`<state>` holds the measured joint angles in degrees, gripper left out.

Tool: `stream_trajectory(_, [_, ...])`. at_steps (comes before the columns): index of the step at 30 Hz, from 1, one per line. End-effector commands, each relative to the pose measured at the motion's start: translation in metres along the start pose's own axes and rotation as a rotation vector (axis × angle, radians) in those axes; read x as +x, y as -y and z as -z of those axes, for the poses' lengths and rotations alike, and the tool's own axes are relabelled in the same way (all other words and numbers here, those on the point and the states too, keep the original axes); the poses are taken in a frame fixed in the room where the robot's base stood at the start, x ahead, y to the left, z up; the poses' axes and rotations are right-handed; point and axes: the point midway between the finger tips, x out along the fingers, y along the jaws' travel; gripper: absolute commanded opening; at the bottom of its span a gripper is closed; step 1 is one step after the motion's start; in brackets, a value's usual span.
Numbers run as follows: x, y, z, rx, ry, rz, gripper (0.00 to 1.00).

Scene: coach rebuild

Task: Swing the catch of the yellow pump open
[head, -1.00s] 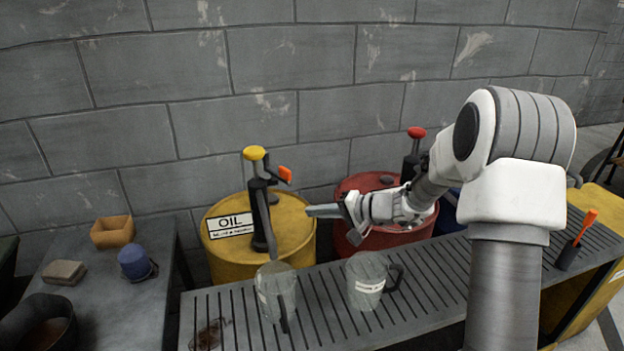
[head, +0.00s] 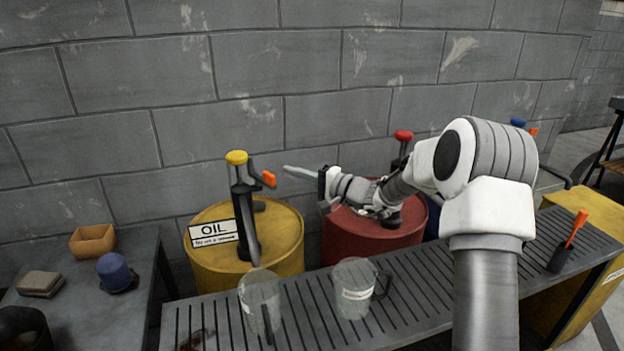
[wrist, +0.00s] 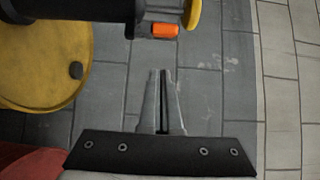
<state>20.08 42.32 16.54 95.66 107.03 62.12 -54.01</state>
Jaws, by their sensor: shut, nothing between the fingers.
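The yellow pump (head: 243,205) stands upright on the yellow oil drum (head: 205,262), with a yellow knob on top and a black body. Its orange-tipped catch (head: 268,179) sticks out on the right side near the top. In the wrist view the orange catch tip (wrist: 165,30) is just beyond my fingers, beside the black pump body (wrist: 90,8). My gripper (head: 287,169) is shut and empty, pointing left at about the height of the catch, with a small gap between. Its closed fingers also show in the wrist view (wrist: 162,75).
A red drum (head: 360,240) with a red-topped pump (head: 403,138) stands behind my arm. Two clear jugs (head: 262,298) (head: 352,285) are on the slatted bench (head: 420,300) in front. A grey table (head: 80,310) at the left holds small items.

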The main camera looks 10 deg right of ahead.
Motion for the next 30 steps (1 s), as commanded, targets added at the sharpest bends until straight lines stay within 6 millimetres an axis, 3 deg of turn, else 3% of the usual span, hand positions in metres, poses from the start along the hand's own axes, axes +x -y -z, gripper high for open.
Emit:
stream_trajectory(7, [0.005, 0.000, -0.028, 0.000, 0.001, -0.002, 0.00])
stream_trajectory(22, [0.006, -0.001, -0.032, -0.002, 0.000, -0.001, 0.00])
stream_trajectory(30, [0.008, -0.003, -0.047, -0.003, 0.000, -0.002, 0.00])
